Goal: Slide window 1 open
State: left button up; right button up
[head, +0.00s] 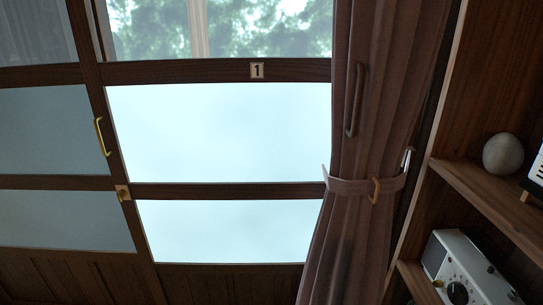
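Window 1 (220,130) fills the middle, with a dark wooden frame and pale, bright panes. A small plate with the numeral 1 (257,70) sits on its upper crossbar. A brass pull handle (102,136) is on the dark upright at the left, beside a greyer panel. A small brass fitting (122,193) sits lower on that upright. A long dark handle (354,100) shows against the curtain at the right. The curtain covers the window's right edge. The panels meet at the left upright, with no clear gap visible. Neither gripper is in view.
The brown curtain (345,230) hangs gathered by a tieback (350,186) with a hook. A wooden shelf unit (490,205) stands at the right, holding a grey egg-shaped object (502,154) and a white radio-like box (465,270). Trees show through the upper pane.

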aim_at(218, 162)
jog(key=i+j, duration=0.15)
jog(key=j, duration=0.3)
jog(key=i+j+z, duration=0.15)
jog(key=j, duration=0.3)
jog(key=i+j, duration=0.1)
jog(key=j, duration=0.35)
jog(key=i+j+z, duration=0.15)
jog(key=j, duration=0.3)
